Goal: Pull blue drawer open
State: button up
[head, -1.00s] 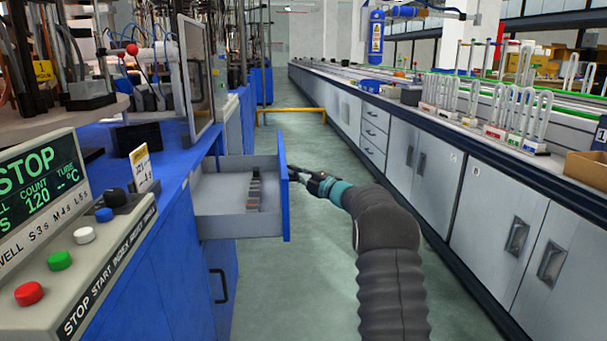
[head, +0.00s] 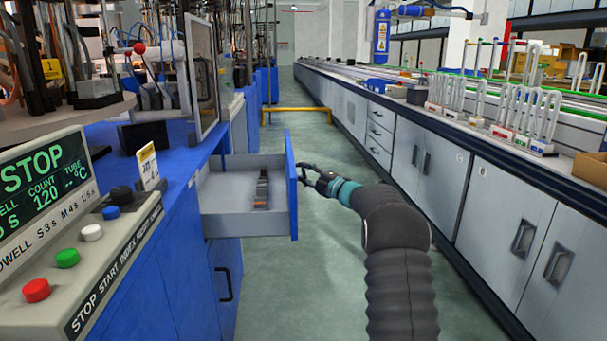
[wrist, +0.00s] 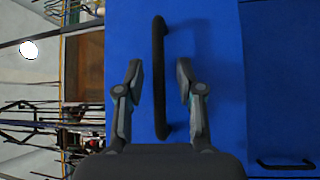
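The blue drawer (head: 292,185) stands pulled out from the blue bench, its grey inside showing in the head view. A dark, strip-like object (head: 262,188) lies in it. In the wrist view the blue drawer front (wrist: 215,45) fills the middle, with a black bar handle (wrist: 159,75) on it. My gripper (head: 308,177) is to the right of the drawer front, a small gap away in the head view. In the wrist view my gripper (wrist: 160,82) is open, one finger on each side of the handle's line. Neither finger visibly touches the handle.
Below is a blue cabinet door with a black handle (head: 223,283). A control panel (head: 95,240) with coloured buttons stands at the left. Grey cabinets (head: 480,200) line the right side. The aisle floor (head: 300,290) between is clear.

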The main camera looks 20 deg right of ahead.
jog(key=v, duration=1.1)
jog(key=shift+s+d+f, duration=0.2)
jog(key=shift+s, duration=0.1)
